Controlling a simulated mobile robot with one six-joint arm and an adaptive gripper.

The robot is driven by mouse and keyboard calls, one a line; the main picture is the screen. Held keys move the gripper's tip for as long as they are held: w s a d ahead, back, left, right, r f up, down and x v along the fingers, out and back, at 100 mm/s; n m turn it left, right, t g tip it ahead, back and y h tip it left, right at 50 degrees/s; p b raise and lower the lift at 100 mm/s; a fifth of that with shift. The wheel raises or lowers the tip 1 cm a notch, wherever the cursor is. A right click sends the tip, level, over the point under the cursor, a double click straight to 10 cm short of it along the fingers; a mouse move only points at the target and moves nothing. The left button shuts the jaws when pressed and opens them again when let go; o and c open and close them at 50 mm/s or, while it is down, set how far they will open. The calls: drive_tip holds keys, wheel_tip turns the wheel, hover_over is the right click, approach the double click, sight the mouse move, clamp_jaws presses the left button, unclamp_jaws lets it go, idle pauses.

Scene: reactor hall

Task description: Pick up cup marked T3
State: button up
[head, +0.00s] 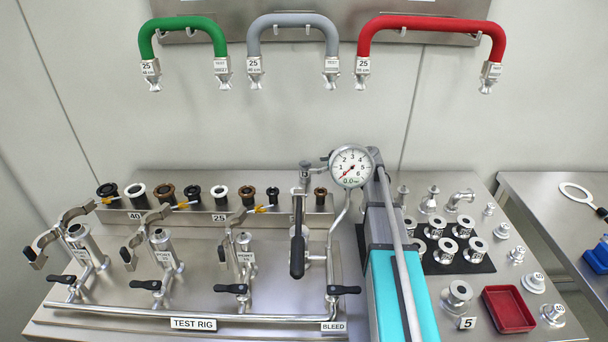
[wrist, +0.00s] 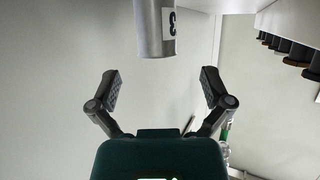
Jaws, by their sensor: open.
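My gripper (wrist: 160,90) is open and empty in the wrist view, its two dark padded fingers spread wide. A metal cylinder (wrist: 151,28) with a white label reading 3 enters from the top edge, beyond the fingertips and apart from them. Its upper part is cut off, and I cannot tell whether it is the cup marked T3. My gripper is outside the head view.
The test rig (head: 193,324) with clamps, valves and a gauge (head: 352,166) fills the left bench. A red tray (head: 508,309) and a black mat (head: 470,264) with metal fittings lie right of my arm. Green (head: 183,24), grey (head: 292,20) and red (head: 432,24) hoses hang above.

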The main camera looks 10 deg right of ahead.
sight(301, 165)
drive_tip(key=shift+b+x, duration=0.85)
drive_tip(key=shift+x, duration=1.8)
drive_tip(key=shift+w+d+r, duration=0.1)
drive_tip(key=c, duration=1.3)
